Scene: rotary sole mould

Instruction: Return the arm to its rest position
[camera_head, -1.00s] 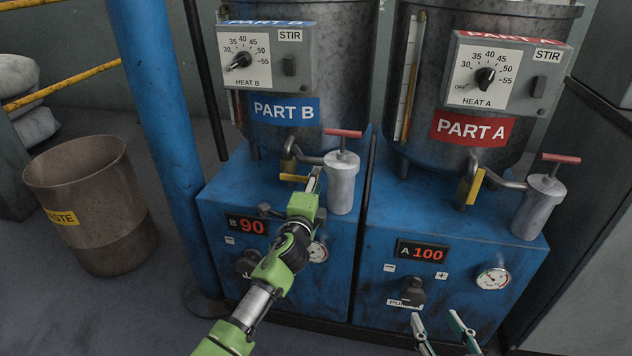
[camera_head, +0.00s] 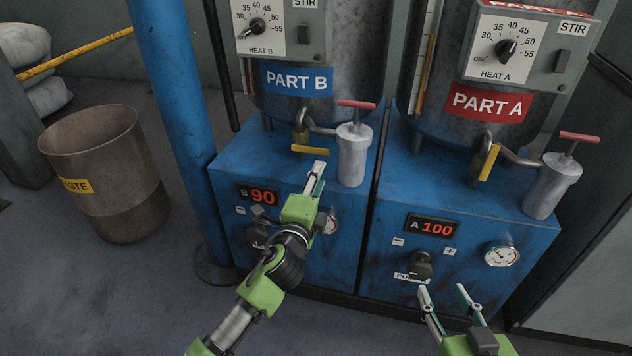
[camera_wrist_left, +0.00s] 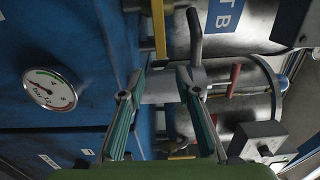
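My left arm comes in from the lower left. Its green gripper (camera_head: 318,170) is in front of the blue Part B cabinet, just below the yellow valve handle (camera_head: 310,149). The left wrist view shows its two fingers (camera_wrist_left: 160,75) apart with nothing between them. In that view the yellow handle (camera_wrist_left: 159,30) lies beyond the fingertips; contact with it cannot be told. My right gripper (camera_head: 443,290) is open and empty at the lower right, below the black knob (camera_head: 420,264) of the Part A cabinet.
The Part B grey cylinder (camera_head: 351,155) with a red handle stands close to my left gripper. A blue post (camera_head: 178,90) and a waste bin (camera_head: 105,165) are on the left. The floor (camera_head: 130,290) at the lower left is clear.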

